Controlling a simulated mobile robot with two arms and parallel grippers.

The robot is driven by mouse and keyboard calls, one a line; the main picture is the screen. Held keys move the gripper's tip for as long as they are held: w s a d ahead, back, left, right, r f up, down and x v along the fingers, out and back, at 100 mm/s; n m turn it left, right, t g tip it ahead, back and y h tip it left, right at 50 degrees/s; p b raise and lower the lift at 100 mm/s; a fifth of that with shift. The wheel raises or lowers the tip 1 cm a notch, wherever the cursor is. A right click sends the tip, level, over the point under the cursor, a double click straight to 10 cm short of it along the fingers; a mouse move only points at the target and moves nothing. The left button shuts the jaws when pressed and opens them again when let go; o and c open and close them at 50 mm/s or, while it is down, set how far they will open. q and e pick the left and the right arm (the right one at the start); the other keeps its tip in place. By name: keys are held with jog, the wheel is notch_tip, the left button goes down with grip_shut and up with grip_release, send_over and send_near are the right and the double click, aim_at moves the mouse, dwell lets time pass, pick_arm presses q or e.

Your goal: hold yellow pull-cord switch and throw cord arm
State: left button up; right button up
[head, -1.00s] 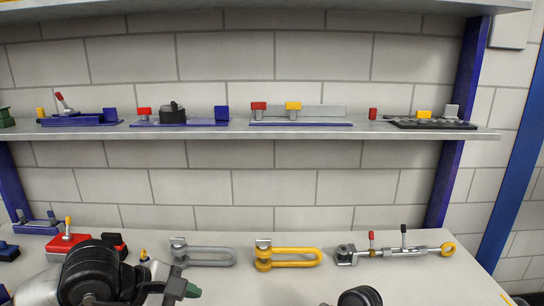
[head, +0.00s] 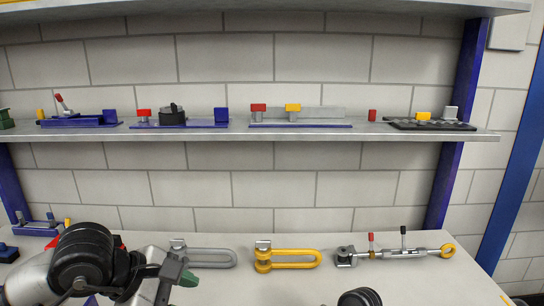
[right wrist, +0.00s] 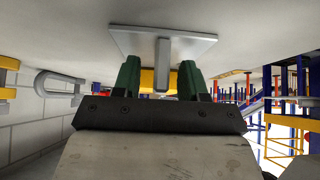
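The yellow switch body (right wrist: 147,80) shows in the right wrist view, below a flat grey plate (right wrist: 190,42) and partly behind a grey upright bar (right wrist: 162,65). The green fingers of my right gripper (right wrist: 160,84) stand on both sides of the yellow body, with no gap seen, so it looks shut on it. In the head view my left gripper (head: 174,278) is over the left part of the bench, seen from the side with green fingertips; its opening cannot be told. The switch and my right gripper do not show in the head view.
On the bench (head: 440,280) lie a grey shackle (head: 210,264), a yellow shackle (head: 290,264) and a turnbuckle (head: 400,252). Blue and red devices at the left are partly behind my left arm. A shelf (head: 340,133) with several devices runs above.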

jog(key=d+r+p, duration=0.3)
jog(key=r+p, duration=0.1)
jog(key=r, duration=0.4)
jog(key=d+r+p, duration=0.4)
jog(key=r, duration=0.5)
jog(key=shift+r, duration=0.3)
jog(key=shift+d, duration=0.1)
